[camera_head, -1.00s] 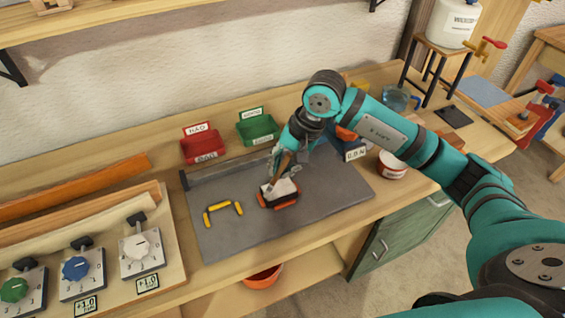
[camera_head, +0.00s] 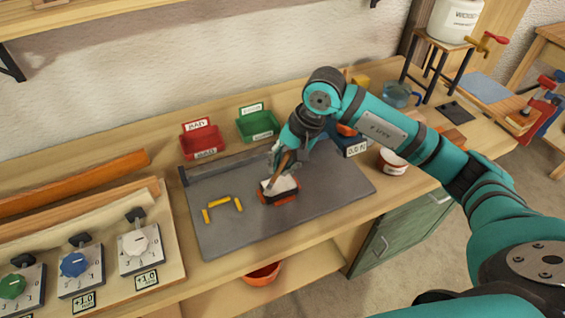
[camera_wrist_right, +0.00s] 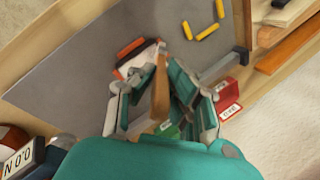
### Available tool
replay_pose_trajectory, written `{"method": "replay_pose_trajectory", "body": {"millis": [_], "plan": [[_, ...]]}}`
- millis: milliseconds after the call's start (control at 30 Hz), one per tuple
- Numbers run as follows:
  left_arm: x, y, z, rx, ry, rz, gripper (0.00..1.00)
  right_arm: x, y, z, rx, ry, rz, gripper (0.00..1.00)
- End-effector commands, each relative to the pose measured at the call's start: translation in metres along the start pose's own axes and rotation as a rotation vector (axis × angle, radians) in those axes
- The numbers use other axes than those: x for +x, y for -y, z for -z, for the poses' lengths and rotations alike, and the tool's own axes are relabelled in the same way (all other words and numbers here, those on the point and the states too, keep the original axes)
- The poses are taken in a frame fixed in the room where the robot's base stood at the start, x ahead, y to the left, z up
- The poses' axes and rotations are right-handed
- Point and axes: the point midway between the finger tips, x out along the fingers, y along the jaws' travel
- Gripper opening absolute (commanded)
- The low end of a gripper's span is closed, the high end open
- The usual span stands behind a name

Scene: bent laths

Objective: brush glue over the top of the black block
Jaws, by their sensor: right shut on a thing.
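The black block (camera_head: 281,197) sits on the grey mat (camera_head: 225,235), with orange-red pieces along its sides. Its top looks largely white. In the right wrist view the block's white top (camera_wrist_right: 135,63) is partly hidden behind the brush. My right gripper (camera_head: 287,152) is shut on the brush, whose wooden handle (camera_wrist_right: 160,88) stands tilted between the fingers. The brush (camera_head: 280,168) reaches down to the block's top; I cannot tell exactly where the bristles touch. My left gripper is not in view.
Yellow strips (camera_head: 220,202) lie left of the block. A red bin (camera_head: 202,140) and a green bin (camera_head: 258,125) stand behind the mat. A white-and-red tub (camera_head: 393,163) stands to the right. A dial panel (camera_head: 110,285) is at left. The mat's front is clear.

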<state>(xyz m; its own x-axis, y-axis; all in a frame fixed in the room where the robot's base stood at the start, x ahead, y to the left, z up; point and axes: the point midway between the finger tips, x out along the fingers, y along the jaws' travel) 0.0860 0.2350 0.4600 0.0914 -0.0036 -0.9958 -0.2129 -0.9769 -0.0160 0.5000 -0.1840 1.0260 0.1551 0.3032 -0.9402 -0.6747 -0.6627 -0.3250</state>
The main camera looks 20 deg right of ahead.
Motion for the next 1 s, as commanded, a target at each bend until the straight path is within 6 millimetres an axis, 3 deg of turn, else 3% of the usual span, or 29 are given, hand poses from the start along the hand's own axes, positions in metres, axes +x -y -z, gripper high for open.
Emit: {"method": "replay_pose_trajectory", "body": {"millis": [533,1000], "plan": [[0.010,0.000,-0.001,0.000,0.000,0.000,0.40,0.007,-0.003,0.002,0.000,-0.001,0.000,0.00],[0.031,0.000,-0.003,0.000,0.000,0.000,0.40,-0.003,-0.026,0.027,0.001,-0.001,0.000,0.00]]}}
